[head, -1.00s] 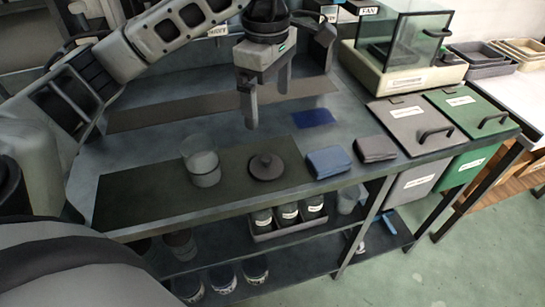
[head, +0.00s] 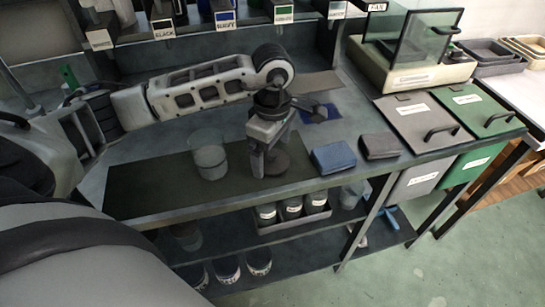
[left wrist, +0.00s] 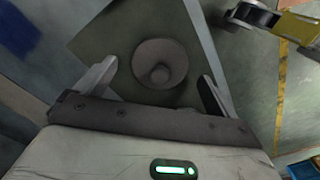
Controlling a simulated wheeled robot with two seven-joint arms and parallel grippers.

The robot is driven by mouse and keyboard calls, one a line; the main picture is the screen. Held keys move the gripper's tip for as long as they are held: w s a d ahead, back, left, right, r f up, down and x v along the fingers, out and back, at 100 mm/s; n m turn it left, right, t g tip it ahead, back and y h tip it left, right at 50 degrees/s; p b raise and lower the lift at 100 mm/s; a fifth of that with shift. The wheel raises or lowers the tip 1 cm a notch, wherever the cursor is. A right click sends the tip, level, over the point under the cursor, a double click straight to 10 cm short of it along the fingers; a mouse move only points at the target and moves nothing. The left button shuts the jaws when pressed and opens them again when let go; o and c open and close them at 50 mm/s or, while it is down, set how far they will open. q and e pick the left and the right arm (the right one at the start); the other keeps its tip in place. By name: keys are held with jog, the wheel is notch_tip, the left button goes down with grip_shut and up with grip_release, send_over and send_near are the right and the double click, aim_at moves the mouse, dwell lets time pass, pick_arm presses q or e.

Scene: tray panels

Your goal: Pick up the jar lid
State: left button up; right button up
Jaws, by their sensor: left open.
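The jar lid (head: 279,164) is a dark round disc with a knob, lying on the dark mat (head: 140,188). In the head view my left gripper (head: 265,158) is over it and hides part of it. In the left wrist view the lid (left wrist: 160,55) lies between the two open fingers of my left gripper (left wrist: 159,74), with its knob toward the palm. The fingers are apart and no contact with the lid shows. A clear glass jar (head: 210,163) stands upright on the mat left of the lid. My right gripper is not in view.
A folded blue cloth (head: 333,157) and a folded dark cloth (head: 380,146) lie right of the lid. Grey (head: 418,122) and green (head: 478,108) lidded bins stand further right. A shelf below holds a tray of labelled jars (head: 291,209).

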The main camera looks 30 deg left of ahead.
pick_arm(q)
jog(key=shift+f, duration=0.65)
jog(key=c, duration=1.1)
jog(key=shift+o, duration=0.2)
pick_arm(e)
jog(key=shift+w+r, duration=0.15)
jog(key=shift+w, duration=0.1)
